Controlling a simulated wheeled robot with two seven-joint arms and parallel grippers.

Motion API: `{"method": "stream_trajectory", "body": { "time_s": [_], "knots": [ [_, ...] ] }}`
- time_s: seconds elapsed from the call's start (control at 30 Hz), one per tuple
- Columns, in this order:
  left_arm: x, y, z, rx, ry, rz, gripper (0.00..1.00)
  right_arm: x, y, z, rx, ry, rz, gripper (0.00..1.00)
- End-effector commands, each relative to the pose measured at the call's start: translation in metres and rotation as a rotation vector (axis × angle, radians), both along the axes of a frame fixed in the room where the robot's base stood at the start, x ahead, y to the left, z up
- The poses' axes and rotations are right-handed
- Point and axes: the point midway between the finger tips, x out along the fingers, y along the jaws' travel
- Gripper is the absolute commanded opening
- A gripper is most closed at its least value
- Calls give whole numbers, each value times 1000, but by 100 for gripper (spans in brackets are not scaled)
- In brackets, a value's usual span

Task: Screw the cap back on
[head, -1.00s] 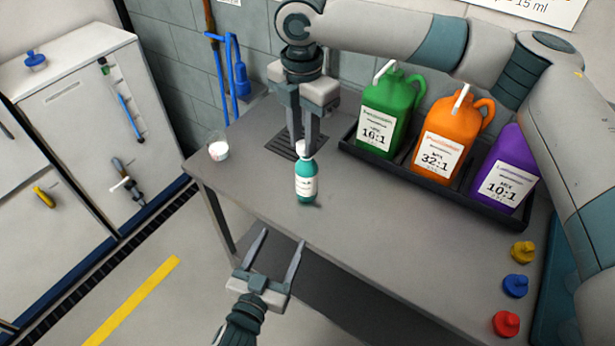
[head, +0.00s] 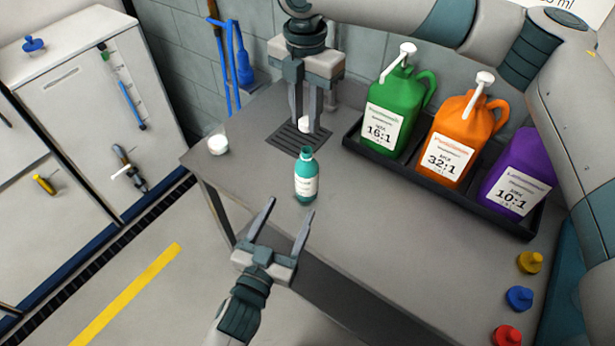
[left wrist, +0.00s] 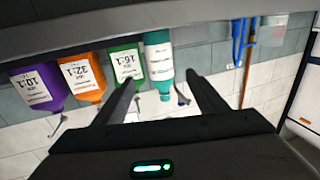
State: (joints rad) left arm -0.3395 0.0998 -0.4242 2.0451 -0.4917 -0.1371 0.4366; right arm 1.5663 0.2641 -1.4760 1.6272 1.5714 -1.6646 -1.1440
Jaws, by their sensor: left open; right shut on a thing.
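The teal bottle (head: 306,184) with a white label stands upright on the grey table, its mouth bare. It shows upside down in the left wrist view (left wrist: 158,62), beyond my left fingers. The white cap (head: 304,122) is between the fingertips of my right gripper (head: 305,126), which is shut on it. In the head view the cap appears above and behind the bottle's mouth, apart from it. My left gripper (head: 291,207) is open and empty, in front of the bottle at the table's front edge, its fingers pointing toward it. It is not touching the bottle.
Green (head: 392,112), orange (head: 452,150) and purple (head: 510,185) jugs stand in a black tray (head: 438,187) at the back right. A small white cup (head: 218,145) is at the table's left end. Yellow, blue and red knobs (head: 519,298) line the right. The table's front middle is clear.

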Motion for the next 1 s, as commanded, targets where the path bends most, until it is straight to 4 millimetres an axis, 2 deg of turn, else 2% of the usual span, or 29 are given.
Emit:
{"method": "stream_trajectory", "body": {
  "time_s": [0.17, 0.37, 1.0],
  "knots": [
    [2, -1, 0, 0, 0, 0, 66, 0, 0, 0, 0, 0, 0, 0],
    [13, -5, 0, 0, -1, 0, 66, 0, 0, 0, 0, 0, -1, 0],
    [97, -37, 0, 0, 0, 0, 66, 0, 0, 0, 0, 0, -1, 0]
  ]
}}
